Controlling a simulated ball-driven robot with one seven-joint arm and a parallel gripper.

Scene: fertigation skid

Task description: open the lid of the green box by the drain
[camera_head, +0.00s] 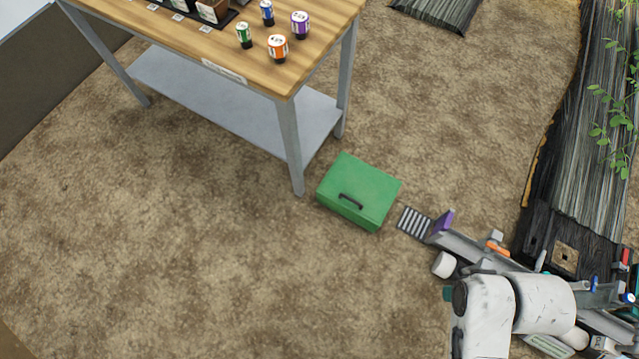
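The green box (368,184) sits on the ground beside the table's near right leg. Its lid looks shut. A dark bar handle (351,201) lies on the side of the lid toward the bottom of the picture. The drain (413,222), a small slatted grate, is in the ground just right of the box. White links of my arm show at the bottom right, apart from the box. I cannot make out my gripper in this view.
A wooden-topped table (245,75) with several small labelled bottles stands above the box. The skid's grey rail (470,247) and fittings run from the drain to the lower right. A dark planted bed (585,150) is at the right. Ground left of and below the box is clear.

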